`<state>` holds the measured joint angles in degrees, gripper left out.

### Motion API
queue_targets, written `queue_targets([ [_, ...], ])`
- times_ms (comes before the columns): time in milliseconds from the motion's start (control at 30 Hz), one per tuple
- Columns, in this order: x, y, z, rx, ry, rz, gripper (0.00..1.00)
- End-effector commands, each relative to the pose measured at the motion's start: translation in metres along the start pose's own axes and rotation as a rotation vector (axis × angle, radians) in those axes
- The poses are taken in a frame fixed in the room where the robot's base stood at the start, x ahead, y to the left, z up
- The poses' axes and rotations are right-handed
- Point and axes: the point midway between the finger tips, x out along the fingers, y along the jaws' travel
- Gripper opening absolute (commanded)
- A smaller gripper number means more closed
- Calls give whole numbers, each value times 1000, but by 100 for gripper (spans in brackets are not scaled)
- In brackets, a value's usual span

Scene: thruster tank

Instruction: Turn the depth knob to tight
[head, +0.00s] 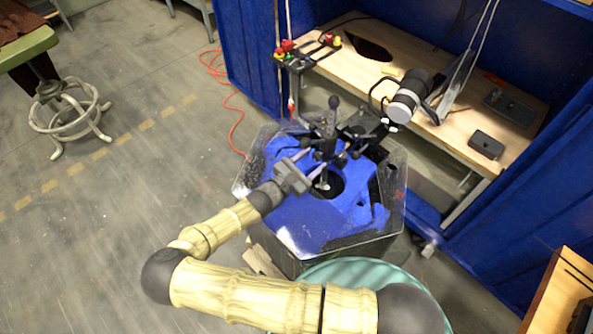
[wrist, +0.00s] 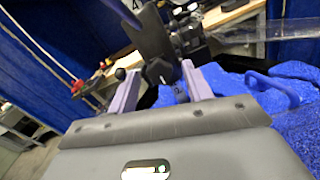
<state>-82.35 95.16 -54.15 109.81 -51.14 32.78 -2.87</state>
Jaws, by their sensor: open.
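A black clamp-like fixture (head: 327,126) with several dark knobs and levers stands over the tank's opening. In the wrist view, a dark knob-like part (wrist: 160,72) with a small pale mark shows just beyond and between my fingers. I cannot tell for sure that it is the depth knob, nor read any tight mark. My gripper (head: 311,163) is open beside the lower part of the fixture. In the wrist view, its two purple-grey fingers (wrist: 158,86) stand apart on either side of the dark part. I cannot tell whether they touch it.
The clear-walled tank (head: 392,205) holds a blue surface with a round dark opening. A wooden workbench (head: 440,110) with a black-and-white cylindrical device (head: 408,97) stands behind it. A teal round object (head: 365,275) is close in front. Open floor lies left.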

Motion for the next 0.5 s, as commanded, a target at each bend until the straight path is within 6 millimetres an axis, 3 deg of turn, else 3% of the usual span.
queue_targets([
  [167,-20,0,-2,1,3,2,50],
  [500,-87,0,-2,1,5,2,50],
])
